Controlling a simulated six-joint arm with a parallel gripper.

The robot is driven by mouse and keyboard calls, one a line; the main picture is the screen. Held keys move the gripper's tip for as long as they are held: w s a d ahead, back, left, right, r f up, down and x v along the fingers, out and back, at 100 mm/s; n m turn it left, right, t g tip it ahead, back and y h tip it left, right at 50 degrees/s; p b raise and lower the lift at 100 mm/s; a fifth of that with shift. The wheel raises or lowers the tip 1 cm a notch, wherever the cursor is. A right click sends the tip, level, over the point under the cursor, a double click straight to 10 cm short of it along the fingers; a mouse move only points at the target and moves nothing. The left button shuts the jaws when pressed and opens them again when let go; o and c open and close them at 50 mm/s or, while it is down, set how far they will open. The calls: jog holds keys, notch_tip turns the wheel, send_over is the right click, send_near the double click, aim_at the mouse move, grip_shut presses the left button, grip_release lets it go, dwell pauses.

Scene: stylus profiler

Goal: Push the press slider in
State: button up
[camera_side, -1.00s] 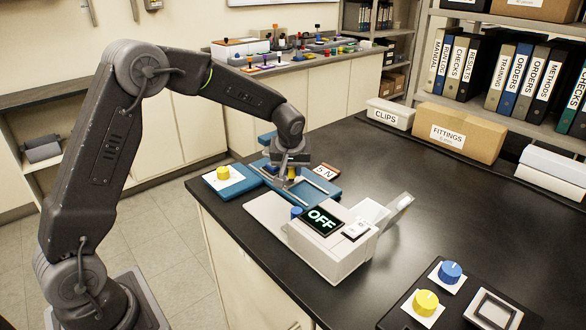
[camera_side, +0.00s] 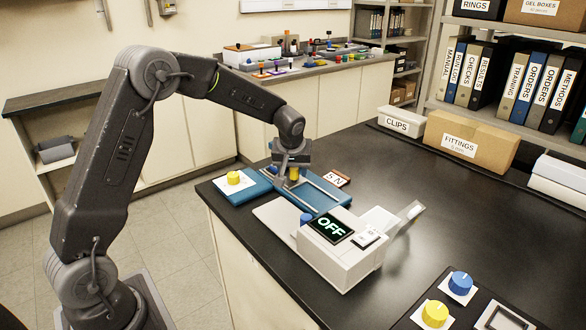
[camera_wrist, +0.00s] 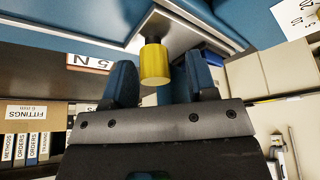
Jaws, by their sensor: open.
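A blue base (camera_side: 257,189) with pale metal rails (camera_side: 312,191) lies on the black counter. I take its sliding part with the yellow post (camera_wrist: 154,64) to be the press slider; the post stands on a grey metal plate (camera_wrist: 178,33) in the wrist view. My gripper (camera_wrist: 159,66) is open, with its dark blue fingers on either side of the yellow post. Gaps show on both sides, so I cannot see contact. In the side view my gripper (camera_side: 284,180) is low over the base and partly hides the slider.
A white device with an OFF display (camera_side: 331,228) stands close in front. A yellow knob on a white plate (camera_side: 233,179) sits at the left, and a "5 N" label (camera_side: 337,179) lies beyond the base. Boxes (camera_side: 463,143) line the back; the right middle counter is clear.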

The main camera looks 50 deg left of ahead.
jog(key=v, duration=1.4)
jog(key=s+d+r+m+t+h, duration=0.1)
jog(key=s+d+r+m, duration=0.15)
jog(key=s, duration=0.35)
jog(key=s+d+r+m, duration=0.1)
jog(key=s+d, duration=0.3)
jog(key=s, duration=0.2)
jog(key=s+d+f+m+h, duration=0.1)
jog(key=s+d+m, duration=0.1)
jog(key=s, duration=0.5)
jog(key=s+d+f+m+t+h, duration=0.1)
jog(key=s+d+f+m, duration=0.1)
jog(key=s, duration=0.6)
jog(key=shift+d+f+m, duration=0.15)
jog(key=shift+d+m, duration=0.3)
jog(key=shift+m, duration=0.3)
